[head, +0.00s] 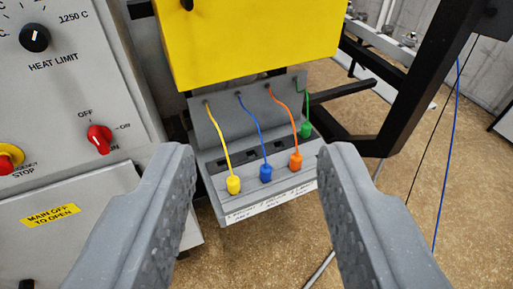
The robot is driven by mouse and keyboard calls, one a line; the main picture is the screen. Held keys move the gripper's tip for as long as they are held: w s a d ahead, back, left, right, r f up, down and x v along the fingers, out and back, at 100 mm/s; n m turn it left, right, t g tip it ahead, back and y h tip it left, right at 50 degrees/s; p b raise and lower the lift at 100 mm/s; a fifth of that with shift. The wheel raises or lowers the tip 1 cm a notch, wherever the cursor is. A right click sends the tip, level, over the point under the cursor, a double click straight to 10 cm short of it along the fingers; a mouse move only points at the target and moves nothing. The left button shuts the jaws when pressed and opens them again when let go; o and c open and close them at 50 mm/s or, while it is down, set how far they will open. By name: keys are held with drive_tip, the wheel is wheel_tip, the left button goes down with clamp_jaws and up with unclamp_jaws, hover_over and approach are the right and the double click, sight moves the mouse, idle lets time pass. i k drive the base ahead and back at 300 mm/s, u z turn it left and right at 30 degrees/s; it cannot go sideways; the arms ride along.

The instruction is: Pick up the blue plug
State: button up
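The blue plug (266,173) stands on the front shelf of a grey connector panel (222,137), and a blue wire runs from it up to the panel's back plate. It sits between a yellow plug (234,184) on its left and an orange plug (296,159) on its right. A green plug (305,129) is farther right and back. My gripper (254,165) is open and empty, its two grey fingers spread to either side of the plugs. The fingers appear nearer the camera than the panel and touch none of the plugs.
A yellow box (250,40) overhangs the panel. A grey control cabinet (60,80) with a red switch (99,139) and a stop button (10,158) stands at left. A black frame (400,95) rises at right. Brown floor (400,230) is open at lower right.

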sight(265, 171)
drive_tip(key=k, duration=1.2)
drive_tip(key=z, duration=0.4)
drive_tip(key=i, duration=1.75)
drive_tip(key=u, duration=0.6)
